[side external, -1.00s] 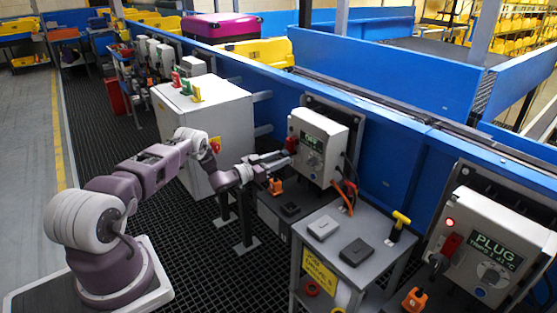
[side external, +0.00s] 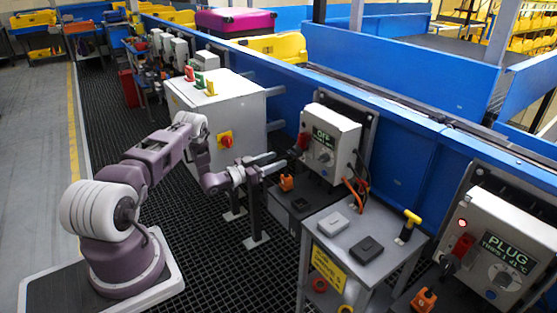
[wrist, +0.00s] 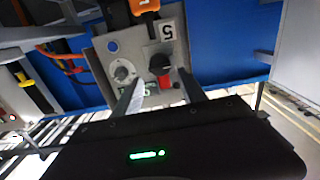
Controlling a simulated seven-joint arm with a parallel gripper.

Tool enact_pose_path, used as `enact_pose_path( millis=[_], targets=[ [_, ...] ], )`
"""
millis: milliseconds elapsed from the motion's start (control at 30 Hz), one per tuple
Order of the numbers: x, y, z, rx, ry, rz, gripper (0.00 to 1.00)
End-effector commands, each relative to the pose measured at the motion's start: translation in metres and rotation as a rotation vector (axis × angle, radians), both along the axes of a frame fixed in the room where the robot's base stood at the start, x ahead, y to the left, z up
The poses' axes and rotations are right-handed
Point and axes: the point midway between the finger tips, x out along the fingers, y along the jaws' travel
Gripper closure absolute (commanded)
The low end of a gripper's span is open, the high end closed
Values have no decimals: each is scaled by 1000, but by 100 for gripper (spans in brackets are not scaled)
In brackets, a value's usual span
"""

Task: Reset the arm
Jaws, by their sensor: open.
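My gripper (side external: 280,160) is open and empty in the side external view. Its fingers point at the left side of a grey control box (side external: 345,133) whose display reads OFF. The tips look just short of the box's red handle (side external: 303,142); the exact gap is hard to tell. In the wrist view my gripper (wrist: 161,76) has its two fingers spread. A red part shows between the fingers.
A grey table (side external: 375,232) with two small boxes and a yellow-handled tool stands right of my gripper. An orange clip (side external: 287,183) sits below the fingers. A large white cabinet (side external: 235,120) stands behind my arm. A second box reading PLUG (side external: 500,250) is at the right.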

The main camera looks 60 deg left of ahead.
Motion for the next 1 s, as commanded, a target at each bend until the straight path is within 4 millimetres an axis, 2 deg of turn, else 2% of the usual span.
enact_pose_path(
  millis=[133,167,233,267,333,400,467,500,567,600,667,700,767,800,867,900,1000],
  targets=[
    [2,0,2,3,2,2,51],
    [6,1,6,9,7,5,51],
    [22,7,29,38,36,31,51],
    [33,9,46,58,54,47,51],
    [59,11,93,103,120,105,51],
    [77,3,147,138,194,167,51],
    [82,-13,194,153,258,215,51],
    [80,-27,225,157,299,243,51],
    [67,-55,267,153,366,277,51],
    [52,-77,291,144,412,292,51],
    [22,-114,322,125,484,303,51],
    [-3,-140,338,111,534,300,51],
    [-47,-178,355,86,611,288,51],
    [-78,-202,360,72,662,271,51],
    [-127,-236,364,51,736,237,51],
    [-161,-257,363,39,785,209,51],
    [-241,-299,350,21,901,131,51]
  ],
)
